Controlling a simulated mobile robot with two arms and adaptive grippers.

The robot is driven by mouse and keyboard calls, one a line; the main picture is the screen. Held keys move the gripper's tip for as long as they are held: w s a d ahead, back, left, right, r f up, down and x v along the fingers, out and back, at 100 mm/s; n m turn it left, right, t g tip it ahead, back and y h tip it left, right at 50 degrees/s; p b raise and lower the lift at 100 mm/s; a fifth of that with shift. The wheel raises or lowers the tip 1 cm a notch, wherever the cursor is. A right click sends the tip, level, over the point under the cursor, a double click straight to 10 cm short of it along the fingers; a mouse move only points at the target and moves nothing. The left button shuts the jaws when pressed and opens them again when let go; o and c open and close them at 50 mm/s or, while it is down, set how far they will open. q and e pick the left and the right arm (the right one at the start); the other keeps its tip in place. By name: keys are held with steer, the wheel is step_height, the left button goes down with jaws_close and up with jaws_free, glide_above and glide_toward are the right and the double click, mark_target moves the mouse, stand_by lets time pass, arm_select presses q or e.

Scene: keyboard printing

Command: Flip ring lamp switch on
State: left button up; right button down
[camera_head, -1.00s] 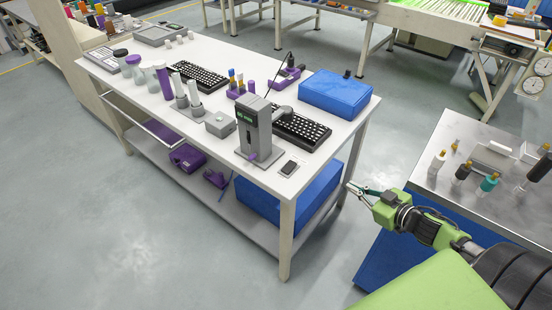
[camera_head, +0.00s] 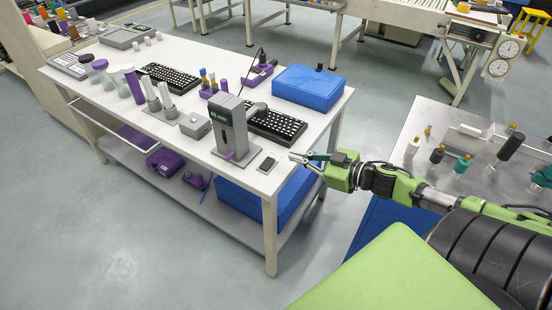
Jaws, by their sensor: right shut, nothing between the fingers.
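My right gripper (camera_head: 294,157) is shut and empty. It points left at the near right edge of the white table (camera_head: 215,150). A small flat plate with a dark face (camera_head: 267,164) lies on the table just left of the fingertips, with a small gap in the picture. It may be the switch, but I cannot tell. No ring lamp can be made out clearly. My left gripper is not in view.
Two black keyboards (camera_head: 171,76) and a blue box (camera_head: 308,88) stand on the table. A small grey box (camera_head: 195,126) sits left of the device. A metal-topped bench (camera_head: 430,122) with bottles is at the right. The floor between is open.

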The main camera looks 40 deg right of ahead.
glide_above(276, 167)
steer(key=shift+w+a+f, duration=0.1)
steer(key=shift+a+f, duration=0.05)
steer(key=shift+f, duration=0.35)
steer(key=shift+a+f, duration=0.15)
steer(key=shift+f, duration=0.3)
steer(key=f, duration=0.3)
steer(key=shift+d, duration=0.25)
steer(key=shift+d+f, duration=0.1)
steer(key=shift+f, duration=0.45)
